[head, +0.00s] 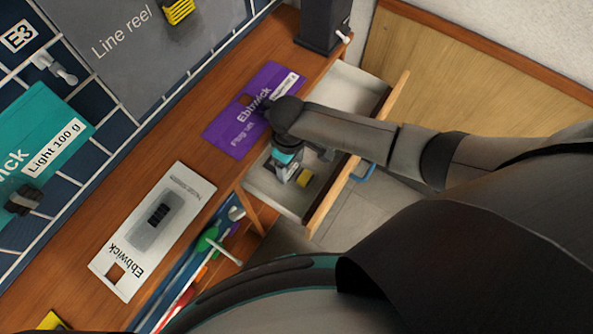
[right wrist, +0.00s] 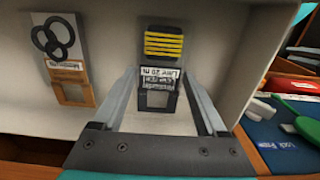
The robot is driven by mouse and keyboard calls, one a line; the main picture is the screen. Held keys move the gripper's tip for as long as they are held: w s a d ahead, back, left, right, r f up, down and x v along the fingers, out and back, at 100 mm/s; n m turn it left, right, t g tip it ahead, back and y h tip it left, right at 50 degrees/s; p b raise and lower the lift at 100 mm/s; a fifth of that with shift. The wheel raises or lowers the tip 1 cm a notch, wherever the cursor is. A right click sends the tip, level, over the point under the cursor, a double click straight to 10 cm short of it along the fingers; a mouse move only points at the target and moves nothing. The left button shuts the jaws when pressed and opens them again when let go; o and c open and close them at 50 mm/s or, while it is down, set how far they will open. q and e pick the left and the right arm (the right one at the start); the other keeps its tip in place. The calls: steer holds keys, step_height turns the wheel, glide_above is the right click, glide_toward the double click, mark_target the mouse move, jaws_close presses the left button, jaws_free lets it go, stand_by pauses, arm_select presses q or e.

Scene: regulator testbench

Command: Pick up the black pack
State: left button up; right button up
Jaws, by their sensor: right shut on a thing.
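In the right wrist view, a dark pack (right wrist: 163,62) with yellow line wound across its top and a white label reading "Line 20 m" stands between the fingers of my right gripper (right wrist: 158,80). In the head view, my right gripper (head: 293,172) points down into the open drawer. The pack's yellow part (head: 304,178) shows beside it; the rest is mostly hidden by the gripper. My left gripper is not in view.
The open drawer (head: 275,194) has a wooden front with a blue handle (head: 363,171). In the right wrist view, another pack with black rings (right wrist: 60,50) is to the left. A purple Ebbwick card (head: 238,130) and a white one (head: 118,268) lie on the wooden bench.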

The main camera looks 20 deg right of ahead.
steer(key=c, duration=0.8)
steer(key=shift+r, duration=0.15)
